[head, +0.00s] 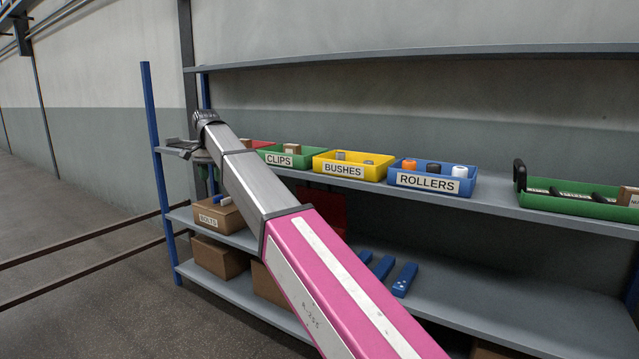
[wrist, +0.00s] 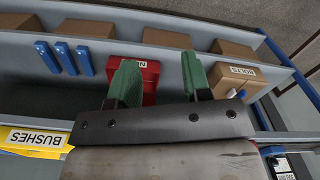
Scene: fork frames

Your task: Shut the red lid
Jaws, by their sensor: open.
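A red box (wrist: 151,72) with a white label, only partly readable, shows in the wrist view on the lower shelf, partly covered by my left green finger. A dark red upright panel (head: 328,208) shows in the head view behind my arm; it may be the raised red lid, but my arm hides its lower part and the box. My gripper (wrist: 160,82) is open and empty, its two green fingers apart, with the red box beyond them. In the head view my gripper (head: 183,149) is at the left end of the upper shelf, partly hidden by my wrist.
Below are a BOLTS carton (head: 217,215) and blue bars (head: 404,280). A blue post (head: 163,170) stands left.

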